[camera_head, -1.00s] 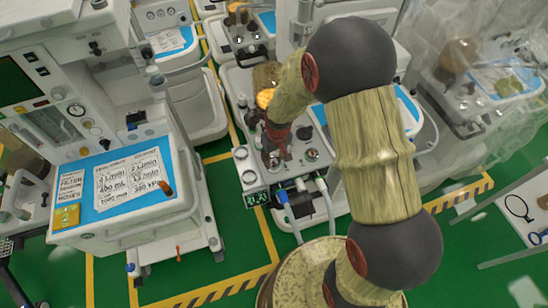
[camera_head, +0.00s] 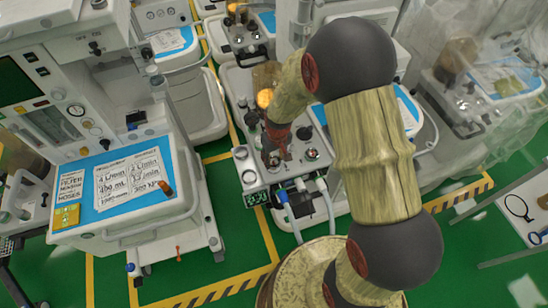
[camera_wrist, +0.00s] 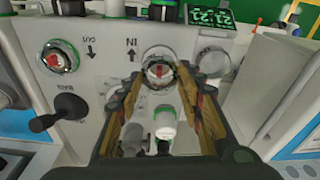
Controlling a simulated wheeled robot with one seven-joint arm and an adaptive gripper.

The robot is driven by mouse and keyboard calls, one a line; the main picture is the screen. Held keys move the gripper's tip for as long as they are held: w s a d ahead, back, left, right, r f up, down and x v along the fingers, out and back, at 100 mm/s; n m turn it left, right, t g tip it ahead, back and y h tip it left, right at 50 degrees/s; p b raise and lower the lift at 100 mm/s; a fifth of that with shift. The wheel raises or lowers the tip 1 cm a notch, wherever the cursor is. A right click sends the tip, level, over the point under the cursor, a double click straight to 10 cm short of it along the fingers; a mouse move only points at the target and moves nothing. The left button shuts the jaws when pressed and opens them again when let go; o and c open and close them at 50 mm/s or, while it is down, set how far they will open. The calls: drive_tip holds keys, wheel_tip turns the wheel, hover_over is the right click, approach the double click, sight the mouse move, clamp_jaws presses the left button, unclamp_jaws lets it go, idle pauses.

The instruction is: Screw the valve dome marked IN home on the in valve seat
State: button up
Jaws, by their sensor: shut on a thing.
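The dome is at the in valve seat; the fingers and dome hide the seat, so I cannot tell how far the thread is engaged. In the head view my gripper (camera_head: 276,156) points down over the cart's valve panel and hides the dome there.
The out valve (camera_wrist: 60,56), with a green ring, stands left of the dome, above a black lever (camera_wrist: 58,112). A clear round port (camera_wrist: 212,62) is close on the right. A green display (camera_wrist: 211,16) lies beyond. A green-white cylinder (camera_wrist: 165,122) stands between the fingers.

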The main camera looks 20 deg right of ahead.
sight(276, 162)
drive_tip(key=shift+f+b, duration=0.75)
drive_tip(key=shift+f, duration=0.45)
drive_tip(key=o, duration=1)
drive_tip(key=shift+o, duration=0.6)
wheel_tip(276, 162, up, 12)
drive_tip(key=s, duration=0.1)
drive_tip(key=shift+s, duration=0.2)
drive_tip(key=shift+d, duration=0.1)
